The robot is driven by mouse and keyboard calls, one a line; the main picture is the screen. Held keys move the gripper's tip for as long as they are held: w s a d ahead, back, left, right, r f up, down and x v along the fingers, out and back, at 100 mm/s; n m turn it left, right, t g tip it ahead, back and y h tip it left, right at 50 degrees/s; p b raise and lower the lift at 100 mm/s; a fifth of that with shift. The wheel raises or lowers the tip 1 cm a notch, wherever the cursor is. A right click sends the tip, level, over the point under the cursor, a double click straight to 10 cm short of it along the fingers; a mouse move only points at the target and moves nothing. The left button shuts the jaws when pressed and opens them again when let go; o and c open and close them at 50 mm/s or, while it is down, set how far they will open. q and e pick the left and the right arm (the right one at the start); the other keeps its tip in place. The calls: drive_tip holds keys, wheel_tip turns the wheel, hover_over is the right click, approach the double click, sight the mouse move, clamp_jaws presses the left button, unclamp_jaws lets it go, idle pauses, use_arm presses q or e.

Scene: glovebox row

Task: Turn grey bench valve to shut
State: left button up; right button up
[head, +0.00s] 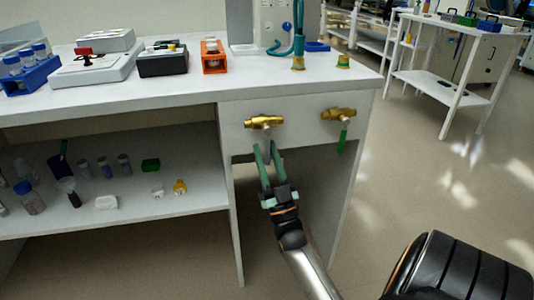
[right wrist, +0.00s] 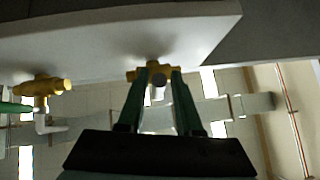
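The grey bench valve has a brass body (head: 264,121) on the bench's front panel, and its body also shows in the right wrist view (right wrist: 154,73). Its grey handle (head: 268,140) appears to hang down from the body, partly hidden by my fingers. My right gripper (head: 266,150) is just below the valve body, pointing up at it. Its two green fingers are apart, one on each side of the grey handle. In the right wrist view a gap shows between the fingers (right wrist: 161,88), with the grey handle in it; contact cannot be made out. My left gripper is not in view.
A second brass valve (head: 339,114) with a green handle (head: 342,140) hanging down is to the right on the same panel. The bench top (head: 200,88) overhangs above. A lower shelf (head: 140,207) with bottles is at left. The space under the panel is open.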

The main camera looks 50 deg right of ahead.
drive_tip(key=shift+o, duration=0.8)
drive_tip(key=v, duration=1.2)
drive_tip(key=shift+s+f+p, duration=0.2)
drive_tip(key=shift+f+p, duration=0.1)
drive_tip(key=shift+p, duration=0.15)
